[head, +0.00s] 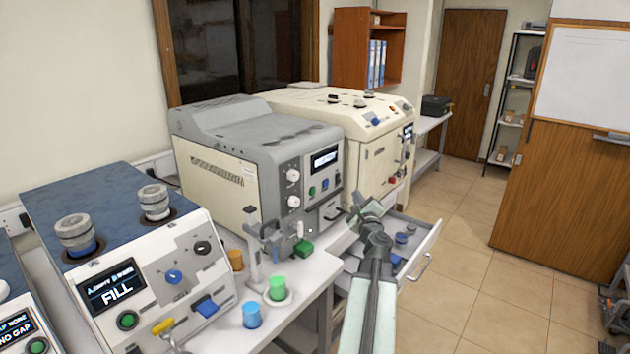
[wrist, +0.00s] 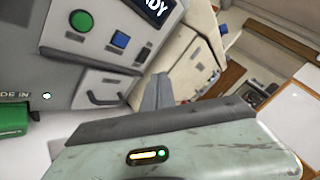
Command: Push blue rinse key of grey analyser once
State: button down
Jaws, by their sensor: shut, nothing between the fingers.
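The grey analyser (head: 262,165) stands on the bench in the head view, its front panel facing right. A blue square key (head: 325,184) sits beside a round green button (head: 312,191), below the lit display (head: 325,157). In the wrist view the blue key (wrist: 120,40) is at the upper middle, right of the green button (wrist: 81,20). My gripper (head: 358,216) is shut and empty, in front of and below the panel's right side. In the wrist view its dark finger (wrist: 157,92) shows below and right of the blue key, apparently apart from it.
A cream analyser (head: 372,150) stands behind, to the right. An open drawer (head: 425,246) with several small items lies under my gripper. A green block (head: 304,249), a green cup (head: 277,288) and a blue cup (head: 251,315) are on the bench.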

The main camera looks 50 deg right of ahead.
aim_at(326, 184)
jog(key=shift+r, duration=0.1)
jog(key=shift+w, duration=0.1)
jog(key=w, duration=0.8)
jog(key=shift+w, duration=0.35)
jog(key=shift+w, duration=0.1)
dwell(1.8)
jog(key=shift+w, duration=0.3)
jog(key=shift+w, duration=0.4)
dwell(0.6)
jog(key=shift+s, duration=0.8)
